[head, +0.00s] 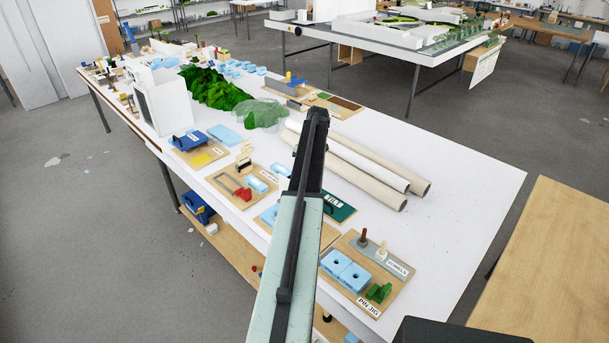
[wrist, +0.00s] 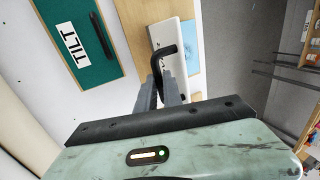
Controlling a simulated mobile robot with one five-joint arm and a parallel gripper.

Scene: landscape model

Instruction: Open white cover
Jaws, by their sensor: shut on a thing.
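The white cover (wrist: 173,34) is a pale panel with dark lettering on a light wooden board (wrist: 131,12) in the wrist view. A black bent handle (wrist: 163,50) stands out over it. My gripper (wrist: 163,82) is shut on this handle, with its grey fingers on either side of the handle's lower part. How far the cover is tilted is not clear. In the head view my arm hides the cover and my fingertips.
A green TILT panel (wrist: 82,38) with a black bar lies beside the board; it also shows in the head view (head: 340,207). A PIN JIG board (head: 352,290) lies to the right, a board with a red piece (head: 222,184) to the left. Long tubes (head: 372,180) lie behind.

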